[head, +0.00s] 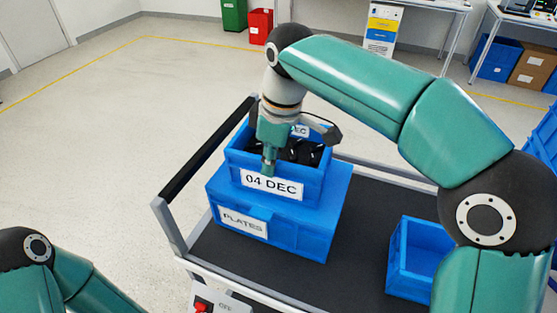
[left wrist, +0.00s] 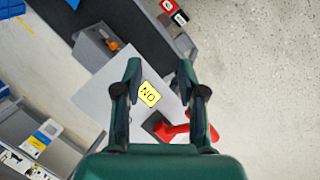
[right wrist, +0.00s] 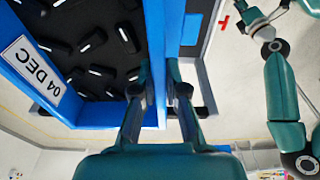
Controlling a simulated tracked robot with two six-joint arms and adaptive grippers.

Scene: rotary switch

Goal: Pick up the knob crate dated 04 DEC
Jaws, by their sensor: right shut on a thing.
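The knob crate dated 04 DEC (head: 305,191) is a blue open box with a white label, holding several black knobs. It sits upright on a blue crate labelled PLATES (head: 316,237) on the cart; I cannot tell if a small gap lies between them. My right gripper (head: 268,165) points down at the knob crate. In the right wrist view, my right gripper (right wrist: 170,70) is shut on the crate's blue wall (right wrist: 155,40), and the label (right wrist: 31,72) shows at left. My left gripper (left wrist: 158,72) is open and empty; its fingers are outside the head view.
A smaller open blue bin (head: 401,264) stands on the cart's dark deck (head: 350,285) to the right. A yellow NO label (left wrist: 149,94) and a red object (left wrist: 180,132) lie below my left gripper.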

